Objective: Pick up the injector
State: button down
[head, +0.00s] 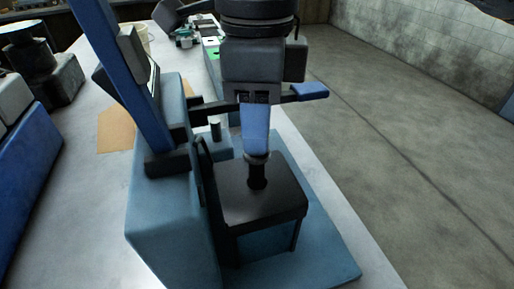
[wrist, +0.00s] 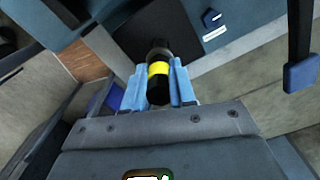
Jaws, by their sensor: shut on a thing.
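The injector (wrist: 158,70) is a dark cylinder with a yellow band in the wrist view. My gripper (wrist: 160,88) has its two light blue fingers closed on either side of it. In the head view my gripper (head: 256,136) points down over a black stand (head: 276,205), and the blue fingers hide most of the injector. A grey and black lower end of the injector (head: 257,160) shows below the fingertips, upright at the stand's top. I cannot tell whether it still sits in the stand.
The stand is on a blue-grey base plate (head: 325,255) on a light bench (head: 90,215). A blue-grey block with a tall blue post (head: 118,85) stands close on the left. A brown sheet (head: 115,130) lies beyond it. Open concrete floor (head: 400,150) is on the right.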

notch_tip(320, 180, up, 13)
jog(key=b, duration=0.1)
jog(key=shift+f, duration=0.15)
jog(key=c, duration=1.6)
grip_release()
grip_shut()
jog(key=shift+b, duration=0.35)
